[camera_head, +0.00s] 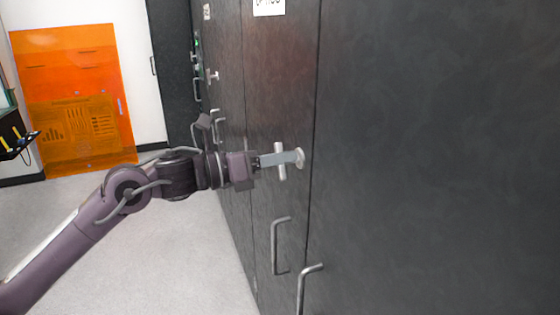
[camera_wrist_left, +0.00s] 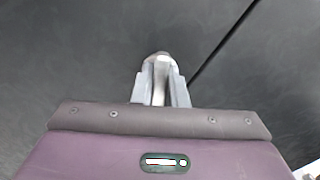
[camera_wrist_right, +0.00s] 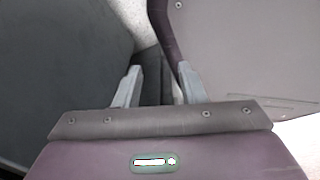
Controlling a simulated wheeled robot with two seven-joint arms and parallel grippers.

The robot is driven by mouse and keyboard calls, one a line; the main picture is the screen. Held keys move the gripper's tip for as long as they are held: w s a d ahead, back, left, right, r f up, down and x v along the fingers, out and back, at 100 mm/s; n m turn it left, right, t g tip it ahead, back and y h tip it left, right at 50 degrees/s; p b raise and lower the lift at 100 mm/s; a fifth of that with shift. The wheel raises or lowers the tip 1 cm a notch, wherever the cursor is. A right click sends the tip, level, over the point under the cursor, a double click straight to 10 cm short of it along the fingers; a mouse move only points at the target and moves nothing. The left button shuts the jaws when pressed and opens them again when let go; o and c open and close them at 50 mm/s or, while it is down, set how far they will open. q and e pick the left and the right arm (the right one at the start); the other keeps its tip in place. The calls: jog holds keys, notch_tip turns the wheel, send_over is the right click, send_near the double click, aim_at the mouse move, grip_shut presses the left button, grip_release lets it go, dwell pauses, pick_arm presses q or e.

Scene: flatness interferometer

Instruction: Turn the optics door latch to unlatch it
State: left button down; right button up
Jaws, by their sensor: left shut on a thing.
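The optics door latch is a pale metal T-shaped handle (camera_head: 281,170) on a dark grey cabinet door (camera_head: 275,120), near the seam between two doors. Its crossbar stands close to upright in the head view. My left gripper (camera_head: 285,159) reaches it from the left and is shut on the handle. In the left wrist view the two fingers (camera_wrist_left: 161,88) close around the metal latch handle (camera_wrist_left: 159,62), with the door seam to its right. My right gripper (camera_wrist_right: 158,82) shows only in its own wrist view; its fingers are apart with nothing seen between them.
Bar-shaped door pulls (camera_head: 275,245) and (camera_head: 303,290) stick out below the latch. Another similar handle (camera_head: 212,76) sits farther along the cabinet row. An orange translucent panel (camera_head: 75,95) stands at the back left. The grey floor (camera_head: 180,250) left of the cabinets is clear.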

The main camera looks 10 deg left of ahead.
pick_arm(q)
jog(key=n, duration=0.3)
jog(key=shift+w, duration=0.1)
jog(key=n, duration=0.3)
jog(key=shift+a, duration=0.1)
jog(key=n+p, duration=0.1)
jog(key=n, duration=0.2)
jog(key=n+p, duration=0.1)
jog(key=n, duration=0.2)
jog(key=shift+w+f, duration=0.1)
jog(key=shift+f, duration=0.1)
jog(key=shift+n, duration=0.3)
jog(key=c, duration=1.5)
grip_release()
jog(key=shift+f, duration=0.1)
jog(key=shift+o, duration=0.2)
jog(key=shift+a, duration=0.15)
